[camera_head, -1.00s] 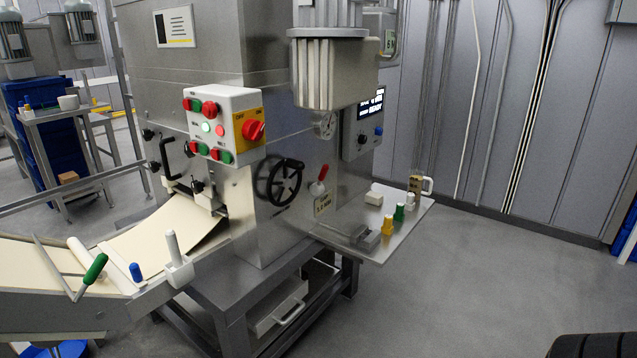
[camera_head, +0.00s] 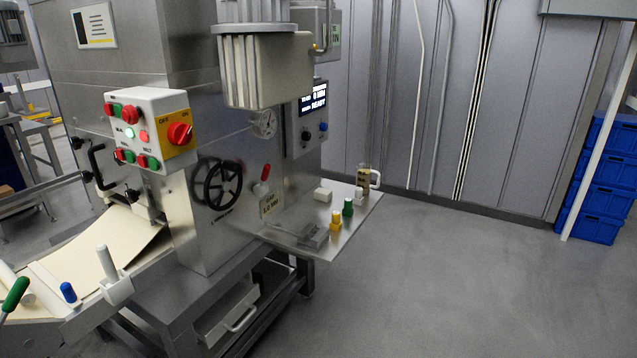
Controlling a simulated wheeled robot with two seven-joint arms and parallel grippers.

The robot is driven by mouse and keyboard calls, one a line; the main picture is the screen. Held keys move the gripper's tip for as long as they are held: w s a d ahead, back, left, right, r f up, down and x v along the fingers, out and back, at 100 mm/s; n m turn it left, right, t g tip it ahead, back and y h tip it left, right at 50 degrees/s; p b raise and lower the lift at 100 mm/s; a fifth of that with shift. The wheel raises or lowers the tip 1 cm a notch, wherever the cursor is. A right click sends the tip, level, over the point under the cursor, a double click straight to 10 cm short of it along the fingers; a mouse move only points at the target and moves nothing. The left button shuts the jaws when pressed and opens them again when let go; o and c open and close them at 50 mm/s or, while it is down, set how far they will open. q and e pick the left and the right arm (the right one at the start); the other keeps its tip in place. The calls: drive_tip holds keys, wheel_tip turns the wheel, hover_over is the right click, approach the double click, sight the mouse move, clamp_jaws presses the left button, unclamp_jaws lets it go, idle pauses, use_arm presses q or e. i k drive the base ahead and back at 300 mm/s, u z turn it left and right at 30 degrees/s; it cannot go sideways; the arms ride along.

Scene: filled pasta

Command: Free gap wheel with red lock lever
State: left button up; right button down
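The black gap wheel (camera_head: 222,185) is mounted on the side face of the steel machine (camera_head: 190,85), left of centre in the head view. The lock lever with a red knob (camera_head: 265,173) is to the right of the wheel, its knob tilted up and to the right. Neither of my grippers shows in the view.
A steel side shelf (camera_head: 358,213) juts out right of the wheel, holding a yellow item (camera_head: 335,226), a green item (camera_head: 347,208) and a mug (camera_head: 365,178). A control box (camera_head: 150,130) is above left. Floor at right is clear; blue crates (camera_head: 600,185) stand beyond.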

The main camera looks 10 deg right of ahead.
sight(261, 189)
drive_tip(key=z, duration=0.7)
drive_tip(key=i, duration=1.7)
drive_tip(key=u, duration=0.7)
